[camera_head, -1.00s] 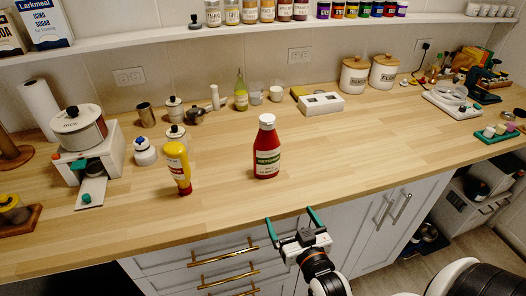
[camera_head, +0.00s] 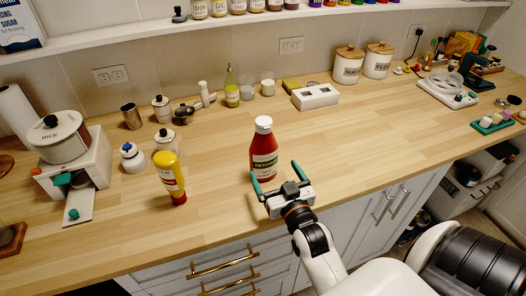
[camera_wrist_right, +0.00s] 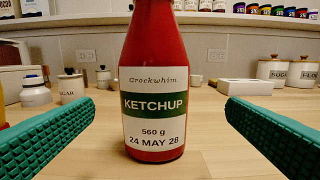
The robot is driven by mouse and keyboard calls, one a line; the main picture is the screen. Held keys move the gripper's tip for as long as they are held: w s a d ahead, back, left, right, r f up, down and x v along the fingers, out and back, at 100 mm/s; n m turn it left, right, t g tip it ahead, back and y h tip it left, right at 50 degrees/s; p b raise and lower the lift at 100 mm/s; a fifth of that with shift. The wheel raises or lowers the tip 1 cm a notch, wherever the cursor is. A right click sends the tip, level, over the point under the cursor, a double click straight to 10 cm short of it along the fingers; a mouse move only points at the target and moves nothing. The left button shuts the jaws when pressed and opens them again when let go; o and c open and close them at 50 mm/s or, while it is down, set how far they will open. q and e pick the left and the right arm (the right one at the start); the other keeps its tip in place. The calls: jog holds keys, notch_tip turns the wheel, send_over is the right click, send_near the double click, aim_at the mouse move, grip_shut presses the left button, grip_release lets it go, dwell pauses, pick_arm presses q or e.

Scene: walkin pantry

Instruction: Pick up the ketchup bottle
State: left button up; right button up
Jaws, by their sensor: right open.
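The red ketchup bottle (camera_head: 264,152) with a white cap stands upright near the front edge of the wooden counter. In the right wrist view the bottle (camera_wrist_right: 155,80) stands between the two green fingers, with its cap cut off by the top of the picture. My right gripper (camera_head: 276,172) is open, its fingertips close to the near side of the bottle. Gaps show between each finger and the bottle in the wrist view, so it holds nothing. My left gripper does not show.
A yellow mustard bottle (camera_head: 170,177) stands left of the ketchup, near the counter edge. A white box (camera_head: 315,96) and canisters (camera_head: 347,66) stand behind. The counter right of the ketchup is clear.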

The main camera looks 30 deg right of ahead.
aim_at(267, 162)
jog(key=shift+x, duration=1.1)
jog(key=x, duration=0.1)
jog(key=p+x, duration=0.1)
jog(key=x, duration=0.1)
jog(key=p+x, duration=0.1)
jog(key=shift+w+a+r, duration=0.1)
jog(key=shift+w+a, duration=0.15)
jog(key=shift+w, duration=0.25)
jog(key=shift+w+d, duration=0.1)
jog(key=shift+w, duration=0.15)
jog(key=shift+s, duration=0.1)
jog(key=shift+c, duration=0.6)
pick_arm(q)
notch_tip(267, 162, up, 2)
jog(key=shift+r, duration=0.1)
pick_arm(e)
jog(key=c, duration=1.2)
